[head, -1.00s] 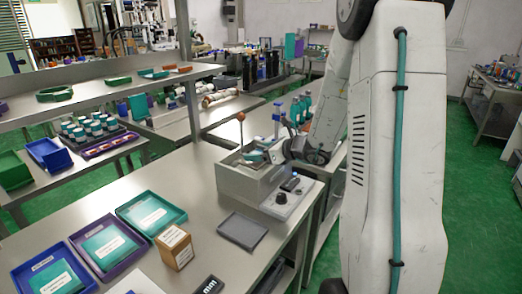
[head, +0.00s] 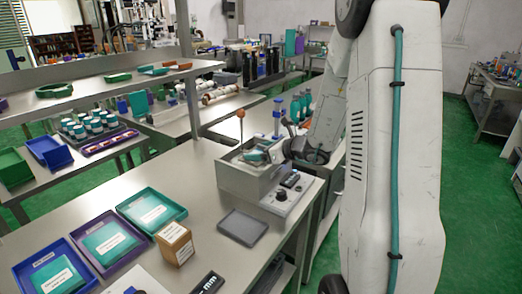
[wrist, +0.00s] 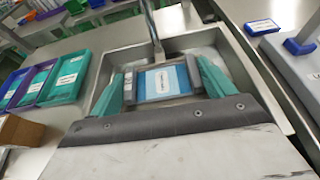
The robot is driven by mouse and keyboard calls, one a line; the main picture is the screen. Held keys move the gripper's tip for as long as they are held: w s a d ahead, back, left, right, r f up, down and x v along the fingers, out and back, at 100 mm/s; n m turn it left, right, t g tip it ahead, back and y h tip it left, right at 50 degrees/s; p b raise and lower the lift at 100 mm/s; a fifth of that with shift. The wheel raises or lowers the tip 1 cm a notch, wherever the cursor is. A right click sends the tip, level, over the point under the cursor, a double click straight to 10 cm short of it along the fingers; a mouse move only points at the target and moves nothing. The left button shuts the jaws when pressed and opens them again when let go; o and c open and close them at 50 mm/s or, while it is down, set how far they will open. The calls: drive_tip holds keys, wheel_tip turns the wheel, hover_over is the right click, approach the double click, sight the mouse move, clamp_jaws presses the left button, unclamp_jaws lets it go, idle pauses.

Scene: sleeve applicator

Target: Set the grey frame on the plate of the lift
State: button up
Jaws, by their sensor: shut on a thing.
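The grey frame (wrist: 131,86) is in the wrist view, a dark grey surround between my gripper's two teal fingers. My gripper (wrist: 165,80) is shut on it, one finger at each side. A blue panel with a white label shows inside the frame's opening; I cannot tell whether it touches the frame. The lift is the open grey metal box (head: 240,183), with an upright rod inside. In the head view my gripper (head: 258,155) is over the box's opening. The lift's plate is hidden under the frame and fingers, so contact is unclear.
A control panel (head: 284,201) with a black knob is on the box's front right. A flat grey tray (head: 242,227) and a cardboard box (head: 174,244) are on the bench in front. Labelled teal, purple and blue trays are at left. An orange-tipped lever (head: 240,115) rises beside the box.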

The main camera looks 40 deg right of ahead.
drive_tip(key=shift+f, duration=0.1)
drive_tip(key=o, duration=0.9)
drive_tip(key=v, duration=0.8)
drive_tip(key=shift+w, duration=0.1)
